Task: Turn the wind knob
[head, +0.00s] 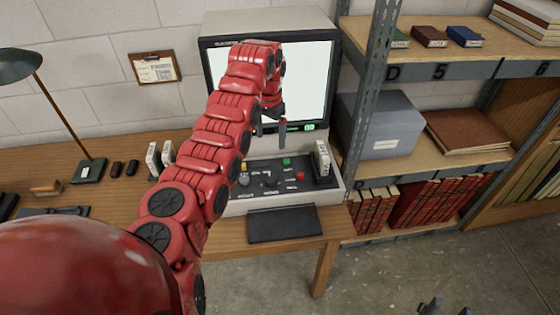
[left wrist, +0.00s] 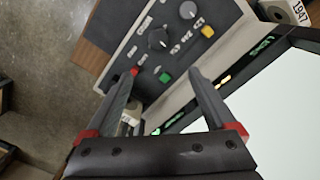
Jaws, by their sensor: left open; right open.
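A microfilm-style reader (head: 335,190) stands on the desk, with a dark control panel on its base. The panel carries a large black knob (head: 269,183) and a grey knob (head: 244,180). In the left wrist view the black knob (left wrist: 157,39) and the grey knob (left wrist: 188,10) show beyond the fingers. The labels are too small to tell which is the wind knob. My left gripper (head: 270,132) is open and empty, in front of the screen and above the panel, apart from the knobs. My right gripper (head: 445,307) is open at the bottom edge, far from the panel.
Yellow (head: 244,167), green (head: 287,161) and red (head: 300,176) buttons sit near the knobs. A white box (head: 322,160) stands at the panel's right end. A metal shelf (head: 372,90) rises to the right. A black pad (head: 284,224) lies at the desk's front.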

